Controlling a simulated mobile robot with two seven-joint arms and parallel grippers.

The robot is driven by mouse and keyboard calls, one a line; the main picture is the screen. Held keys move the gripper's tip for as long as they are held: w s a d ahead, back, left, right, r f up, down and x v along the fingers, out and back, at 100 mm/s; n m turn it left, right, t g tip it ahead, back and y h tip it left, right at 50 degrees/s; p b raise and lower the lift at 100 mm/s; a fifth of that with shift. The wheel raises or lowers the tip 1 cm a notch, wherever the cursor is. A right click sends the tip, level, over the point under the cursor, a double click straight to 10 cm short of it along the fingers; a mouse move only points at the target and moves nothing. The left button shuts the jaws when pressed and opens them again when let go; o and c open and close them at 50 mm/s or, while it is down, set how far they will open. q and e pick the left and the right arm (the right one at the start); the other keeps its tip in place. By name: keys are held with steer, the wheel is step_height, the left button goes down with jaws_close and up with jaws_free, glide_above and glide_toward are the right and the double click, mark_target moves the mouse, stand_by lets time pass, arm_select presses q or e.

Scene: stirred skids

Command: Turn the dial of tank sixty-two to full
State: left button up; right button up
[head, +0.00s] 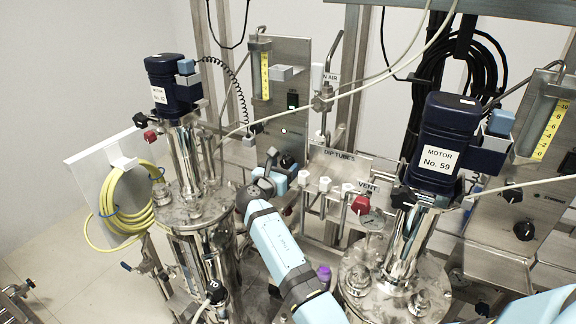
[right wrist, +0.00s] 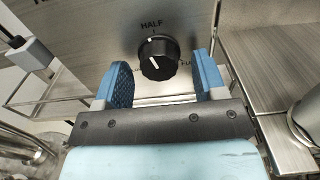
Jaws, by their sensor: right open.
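The tank sixty-two motor (head: 170,82), dark blue with a "No. 62" label, stands on a steel tank (head: 195,205) at the left in the head view. Its dial (head: 288,161) is on the steel panel behind, partly hidden by my right gripper (head: 273,176). In the right wrist view the black round dial (right wrist: 158,58) sits under the word HALF, with white marks on it. My right gripper (right wrist: 163,78) is open, one blue finger on each side of the dial. Contact is not clear. The right finger partly covers a label beginning "Fu". My left gripper is not in view.
The tank fifty-nine motor (head: 438,150) stands at the right, with another dial (head: 524,231) on its panel. A red vent valve (head: 360,204) and white dip tubes (head: 324,184) are close to my right arm. A yellow hose (head: 122,200) hangs at the left.

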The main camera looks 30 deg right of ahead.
steer(key=shift+w+d, duration=0.1)
steer(key=shift+d, duration=0.05)
steer(key=c, duration=0.9)
steer(key=shift+m, duration=0.5)
steer(key=m+b, duration=0.1)
steer(key=m, duration=0.1)
steer(key=shift+m, duration=0.3)
steer(key=shift+r+m+b, duration=0.1)
steer(key=shift+m+b, duration=0.9)
steer(key=shift+m, duration=0.6)
